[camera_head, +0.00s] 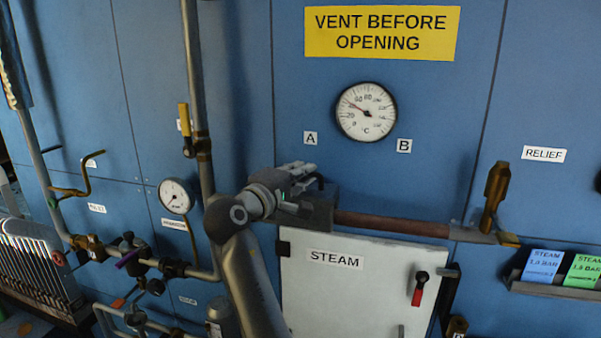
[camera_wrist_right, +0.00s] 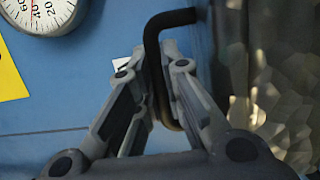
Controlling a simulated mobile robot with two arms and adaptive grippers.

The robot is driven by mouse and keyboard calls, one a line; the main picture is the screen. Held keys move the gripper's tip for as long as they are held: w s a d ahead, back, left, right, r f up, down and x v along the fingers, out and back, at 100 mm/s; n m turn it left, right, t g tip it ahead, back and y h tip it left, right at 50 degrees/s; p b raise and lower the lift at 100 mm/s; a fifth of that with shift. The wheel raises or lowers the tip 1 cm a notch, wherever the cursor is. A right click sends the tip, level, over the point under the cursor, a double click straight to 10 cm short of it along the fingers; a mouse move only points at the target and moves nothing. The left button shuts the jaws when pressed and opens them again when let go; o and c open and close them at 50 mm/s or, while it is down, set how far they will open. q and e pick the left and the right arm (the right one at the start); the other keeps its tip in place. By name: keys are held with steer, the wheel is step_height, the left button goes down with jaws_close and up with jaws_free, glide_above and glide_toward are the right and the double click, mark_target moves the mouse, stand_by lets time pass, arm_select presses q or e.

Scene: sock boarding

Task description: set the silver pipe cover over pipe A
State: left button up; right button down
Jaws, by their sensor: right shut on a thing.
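My right gripper (camera_head: 303,180) is in front of the blue wall, below the A label (camera_head: 310,138). In the right wrist view its fingers (camera_wrist_right: 166,95) are shut on a bent black handle (camera_wrist_right: 153,62). A crinkled silver surface, seemingly the silver pipe cover (camera_wrist_right: 283,95), lies beside the handle. In the head view a grey body, likely this cover (camera_head: 321,214), shows just under the gripper, at the left end of a rust-brown pipe (camera_head: 392,224). Gripper and arm hide part of it; I cannot tell whether it rests on the pipe. My left gripper is not in view.
The dial gauge (camera_head: 366,112) is above the pipe, with the B label (camera_head: 404,146) to its right. A brass valve (camera_head: 495,195) stands at the pipe's right end. The white STEAM door (camera_head: 350,295) is below. Valves and thin pipes crowd the left.

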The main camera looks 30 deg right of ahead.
steer(key=shift+f+b, duration=0.65)
steer(key=shift+f, duration=0.5)
steer(key=c, duration=1.5)
jaws_free()
steer(key=shift+f, duration=0.1)
steer(key=shift+s+a, duration=0.1)
steer(key=v, duration=0.7)
steer(key=shift+s+a, duration=0.1)
steer(key=shift+a, duration=0.05)
